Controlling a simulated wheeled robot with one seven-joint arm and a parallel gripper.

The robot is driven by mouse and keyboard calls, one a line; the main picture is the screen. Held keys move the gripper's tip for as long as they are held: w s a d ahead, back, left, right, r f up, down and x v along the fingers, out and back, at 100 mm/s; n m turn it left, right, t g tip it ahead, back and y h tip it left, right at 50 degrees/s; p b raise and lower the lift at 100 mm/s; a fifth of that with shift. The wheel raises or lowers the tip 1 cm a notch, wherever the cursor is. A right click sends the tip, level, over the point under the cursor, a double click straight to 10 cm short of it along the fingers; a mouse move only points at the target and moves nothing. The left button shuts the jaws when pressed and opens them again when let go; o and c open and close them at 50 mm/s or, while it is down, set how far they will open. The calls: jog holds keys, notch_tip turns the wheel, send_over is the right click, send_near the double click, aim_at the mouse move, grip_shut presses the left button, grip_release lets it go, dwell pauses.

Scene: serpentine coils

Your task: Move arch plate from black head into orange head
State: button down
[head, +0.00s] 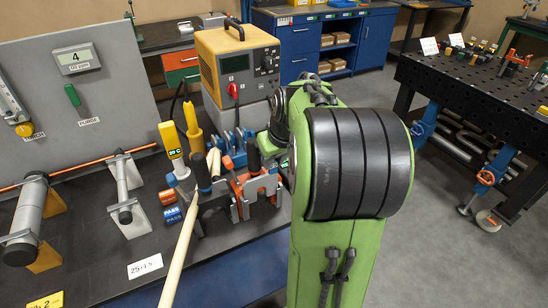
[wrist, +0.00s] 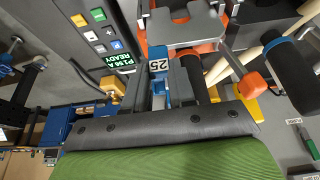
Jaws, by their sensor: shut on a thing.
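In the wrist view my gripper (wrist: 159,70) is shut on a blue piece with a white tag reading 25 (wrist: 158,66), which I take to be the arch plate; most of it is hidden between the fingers. Just beyond the fingertips is the orange head (wrist: 209,47) with grey metal plates (wrist: 187,27) over it. I cannot tell whether the held piece touches it. In the head view the orange head (head: 240,187) stands on the bench, and my green arm covers my gripper.
A pale wooden rod (head: 181,250) slants across the bench front. A yellow power unit (head: 237,62) stands behind, and a yellow temperature meter (head: 171,140) stands left of the heads. Grey rollers (head: 125,195) lie further left. A dark handle (wrist: 289,65) is close at right in the wrist view.

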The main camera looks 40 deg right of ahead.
jog(key=shift+f, duration=0.2)
jog(key=shift+f+b, duration=0.6)
jog(key=c, duration=0.9)
grip_release()
jog(key=shift+o, duration=0.2)
jog(key=p+v, duration=0.4)
jog(key=v, duration=1.1)
jog(key=shift+r+p, duration=0.4)
jog(key=shift+s, duration=0.1)
